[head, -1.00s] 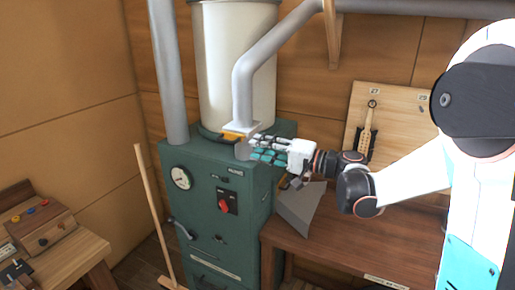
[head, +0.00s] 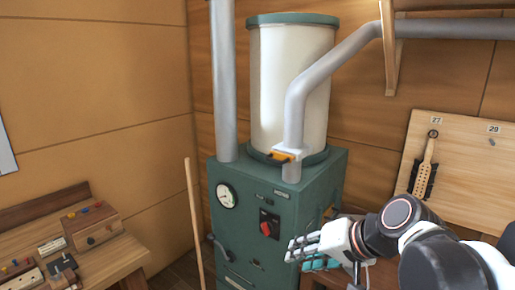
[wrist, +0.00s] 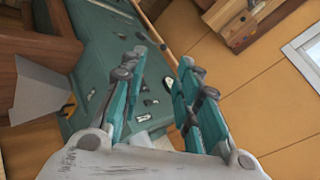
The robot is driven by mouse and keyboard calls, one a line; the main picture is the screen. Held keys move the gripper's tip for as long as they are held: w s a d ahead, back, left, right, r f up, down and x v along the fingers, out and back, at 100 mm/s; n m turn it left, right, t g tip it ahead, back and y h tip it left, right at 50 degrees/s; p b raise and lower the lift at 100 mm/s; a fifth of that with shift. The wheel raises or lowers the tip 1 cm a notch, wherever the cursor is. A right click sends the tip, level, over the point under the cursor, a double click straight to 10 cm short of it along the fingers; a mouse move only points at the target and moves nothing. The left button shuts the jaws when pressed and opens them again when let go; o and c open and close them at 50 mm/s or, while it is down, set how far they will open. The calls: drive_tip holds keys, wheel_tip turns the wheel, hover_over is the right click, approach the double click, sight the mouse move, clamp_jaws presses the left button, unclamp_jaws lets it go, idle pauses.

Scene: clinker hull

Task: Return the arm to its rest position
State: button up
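My gripper (head: 299,250) is at the lower right of the head view, in front of the right side of the green machine (head: 237,197) and apart from the pipe. In the wrist view my gripper (wrist: 160,72) has its two teal fingers spread with nothing between them. The green machine's face (wrist: 105,50) shows beyond the fingers. My arm (head: 420,240) is bent low at the right of the head view.
A wooden pole (head: 193,220) leans at the left. A workbench (head: 125,258) stands left. A pegboard (head: 465,165) hangs right.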

drive_tip(key=s+d+f+n+h+b, duration=0.2)
drive_tip(key=s+d+f+h, duration=0.4)
drive_tip(key=s, duration=0.4)
drive_tip(key=d+f, duration=0.1)
drive_tip(key=d, duration=0.1)
drive_tip(key=shift+s+d+n+t+b, duration=0.2)
drive_tip(key=shift+d+n+t+b, duration=0.1)
drive_tip(key=shift+t, duration=0.1)
